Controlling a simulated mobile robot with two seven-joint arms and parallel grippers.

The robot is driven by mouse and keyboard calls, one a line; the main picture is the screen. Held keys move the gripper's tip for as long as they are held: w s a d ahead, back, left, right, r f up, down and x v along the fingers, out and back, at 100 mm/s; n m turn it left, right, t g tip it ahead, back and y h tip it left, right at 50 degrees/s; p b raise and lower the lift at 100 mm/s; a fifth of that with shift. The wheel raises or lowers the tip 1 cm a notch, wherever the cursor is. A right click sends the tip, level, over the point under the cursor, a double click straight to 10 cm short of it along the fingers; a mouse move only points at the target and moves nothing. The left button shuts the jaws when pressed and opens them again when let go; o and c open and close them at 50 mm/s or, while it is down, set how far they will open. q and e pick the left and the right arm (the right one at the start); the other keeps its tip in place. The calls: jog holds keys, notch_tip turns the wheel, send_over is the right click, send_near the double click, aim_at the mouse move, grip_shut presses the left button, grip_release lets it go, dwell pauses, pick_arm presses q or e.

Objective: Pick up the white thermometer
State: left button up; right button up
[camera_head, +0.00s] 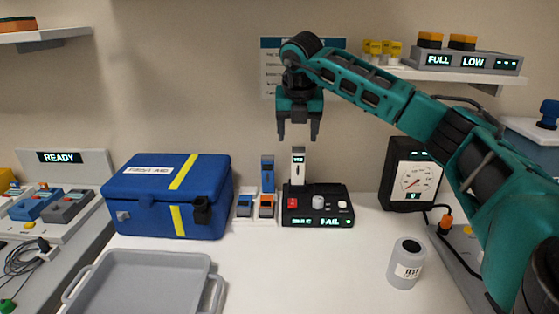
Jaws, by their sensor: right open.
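The white thermometer (298,164) stands upright at the back of the table, in or just behind a black test unit (318,217) with lit displays and knobs. I cannot tell exactly how its lower end is seated. My left gripper is not in view. A blue thermometer-like device (267,172) stands upright just to the left.
A blue first-aid case (165,196) stands left. A grey tray (140,255) lies at the front left. A grey cup (405,263) and a black gauge (412,178) are at right. Small blue and orange devices (255,205) sit beside the test unit. The front middle of the table is clear.

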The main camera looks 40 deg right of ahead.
aim_at(298, 164)
jog(key=x, duration=0.7)
jog(key=shift+w+d+f, duration=0.1)
jog(key=shift+w+d, duration=0.05)
jog(key=x, duration=0.5)
jog(key=shift+d, duration=0.25)
jog(key=shift+d+f, duration=0.1)
jog(key=shift+f, duration=0.1)
jog(key=shift+c, duration=0.2)
jog(key=shift+c, duration=0.7)
jog(key=c, duration=0.9)
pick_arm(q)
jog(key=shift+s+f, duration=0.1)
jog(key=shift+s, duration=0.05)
